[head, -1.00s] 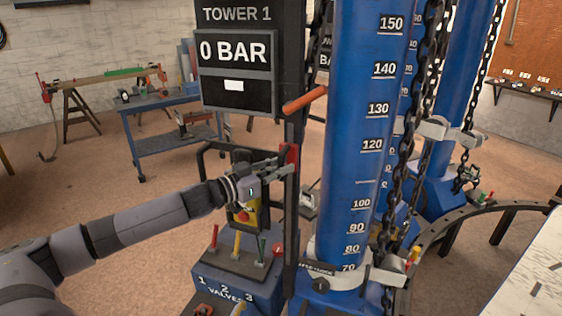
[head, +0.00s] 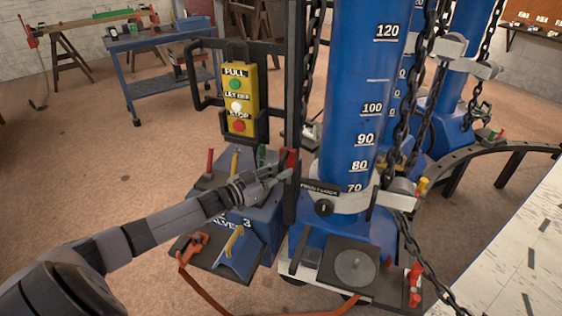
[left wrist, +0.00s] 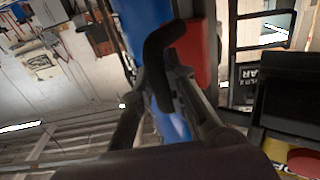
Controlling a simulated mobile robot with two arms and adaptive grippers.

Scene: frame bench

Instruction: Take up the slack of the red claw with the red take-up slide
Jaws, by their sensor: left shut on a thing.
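The red take-up slide (head: 291,160) sits on a dark upright rail (head: 293,110) beside the blue tower (head: 352,90), about level with the tower's 80 mark. My left gripper (head: 281,177) is shut on the slide from the left. In the left wrist view, the red slide (left wrist: 205,50) and a dark curved handle (left wrist: 162,60) show at the fingers (left wrist: 170,92). A pale collar (head: 350,202) rings the tower near the 70 mark. I cannot tell which claw is the red one; red handles (head: 414,283) stand at the tower's lower right. My right gripper is out of view.
A yellow button box (head: 239,97) stands behind my left arm. A valve stand (head: 255,225) with coloured levers is beside the tower base. Dark chains (head: 405,130) hang right of the tower. A blue cart (head: 160,75) stands at the back left, with open floor in front.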

